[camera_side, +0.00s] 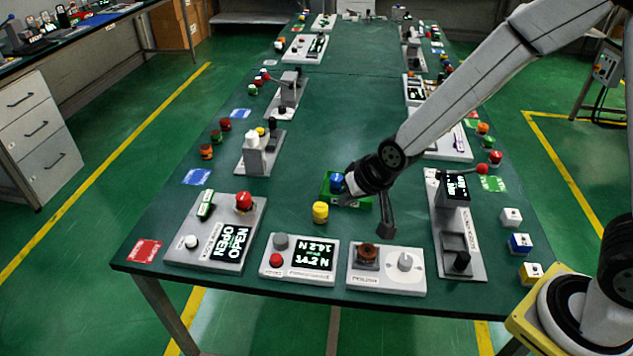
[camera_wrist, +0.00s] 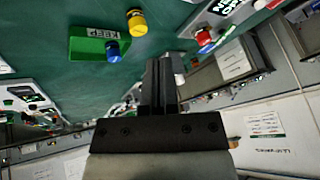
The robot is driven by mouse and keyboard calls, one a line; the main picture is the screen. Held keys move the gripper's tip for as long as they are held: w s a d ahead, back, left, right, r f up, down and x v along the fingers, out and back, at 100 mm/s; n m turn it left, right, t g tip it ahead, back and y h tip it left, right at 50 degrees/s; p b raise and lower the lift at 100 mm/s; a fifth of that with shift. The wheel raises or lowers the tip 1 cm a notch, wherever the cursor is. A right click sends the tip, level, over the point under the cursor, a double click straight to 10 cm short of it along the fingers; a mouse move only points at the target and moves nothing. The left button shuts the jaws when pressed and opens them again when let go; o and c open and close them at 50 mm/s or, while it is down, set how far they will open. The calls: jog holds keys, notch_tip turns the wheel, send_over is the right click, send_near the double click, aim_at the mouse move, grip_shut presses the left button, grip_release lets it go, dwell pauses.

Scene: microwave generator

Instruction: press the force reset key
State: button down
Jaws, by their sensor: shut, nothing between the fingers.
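The force unit (camera_side: 301,257) is a pale box near the table's front edge, with a dark screen reading 14.2 N. A red button (camera_side: 275,260) and a grey round knob (camera_side: 281,241) sit on its left part; its labels are too small to read. My gripper (camera_side: 387,232) is shut and empty, pointing down above the table, right of the force unit and behind the box with the brown knob. In the wrist view my gripper (camera_wrist: 160,65) shows shut fingers; I cannot make out the force unit there.
A box with a brown knob (camera_side: 368,250) and white dial stands right of the force unit. An OPEN-display box (camera_side: 222,240) stands left. A yellow cylinder (camera_side: 320,212) and a green pad (camera_side: 347,201) with a blue piece lie behind. A lever unit (camera_side: 460,262) stands right.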

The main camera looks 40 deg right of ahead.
aim_at(271, 256)
jog(key=w+a+f+m+t+y, duration=0.1)
jog(key=w+a+f, duration=0.3)
jog(key=a, duration=0.9)
jog(key=shift+w+f+m+t+y, duration=0.15)
jog(key=shift+w+m+t+y, duration=0.45)
jog(key=shift+w, duration=1)
jog(key=shift+d+f+t, duration=0.1)
jog(key=shift+f+t, duration=0.05)
jog(key=shift+t, duration=0.15)
jog(key=shift+f, duration=4.25)
jog(key=shift+f, duration=0.2)
jog(key=shift+f, duration=0.25)
jog(key=shift+f, duration=0.55)
jog(key=shift+r, duration=1)
